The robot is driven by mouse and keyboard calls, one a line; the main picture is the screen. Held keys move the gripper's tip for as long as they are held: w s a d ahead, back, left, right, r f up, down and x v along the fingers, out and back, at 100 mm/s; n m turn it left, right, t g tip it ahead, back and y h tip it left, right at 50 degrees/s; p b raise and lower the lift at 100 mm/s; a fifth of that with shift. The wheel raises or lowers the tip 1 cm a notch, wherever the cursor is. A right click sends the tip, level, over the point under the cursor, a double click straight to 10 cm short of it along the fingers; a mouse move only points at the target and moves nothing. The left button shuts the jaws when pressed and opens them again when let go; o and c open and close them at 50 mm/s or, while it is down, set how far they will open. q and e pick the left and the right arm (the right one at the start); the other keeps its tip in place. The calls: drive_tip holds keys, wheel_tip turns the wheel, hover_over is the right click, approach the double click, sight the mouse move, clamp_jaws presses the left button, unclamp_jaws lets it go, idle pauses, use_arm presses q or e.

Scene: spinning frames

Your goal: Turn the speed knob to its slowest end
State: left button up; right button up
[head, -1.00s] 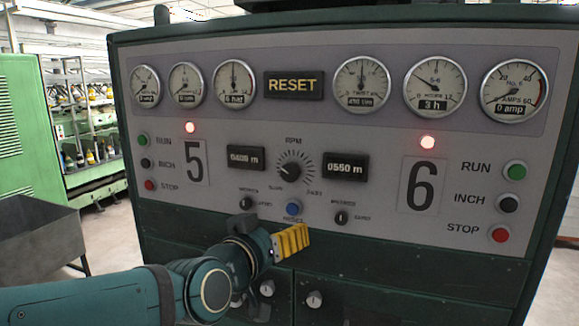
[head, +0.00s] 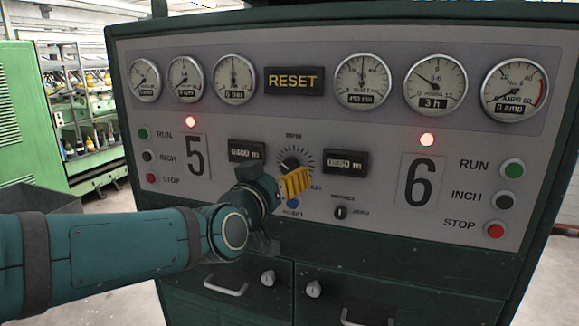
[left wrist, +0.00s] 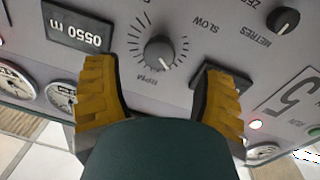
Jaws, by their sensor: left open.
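The speed knob (head: 291,165) is a dark round knob in a ring of tick marks under the label RPM, in the panel's middle. In the head view my left gripper (head: 295,184) with yellow fingers is just below it and hides its lower part and the SLOW label. In the upside-down left wrist view the whole knob (left wrist: 160,52) shows, with SLOW up and right of it. The open left fingers (left wrist: 163,70) lie to either side of the knob, apart from it. My right gripper is not in view.
Two black counters (head: 345,162) flank the knob closely. Dials and a RESET sign (head: 294,81) are above. Drawers with handles (head: 225,287) are underneath.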

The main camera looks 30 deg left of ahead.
sight(288, 169)
use_arm(q)
drive_tip(key=shift+w+a+p, duration=0.2)
drive_tip(key=shift+w, duration=1.05)
drive_tip(key=shift+w+a+p, duration=0.15)
drive_tip(key=shift+w+a, duration=0.05)
drive_tip(key=shift+w, duration=1.05)
clamp_jaws()
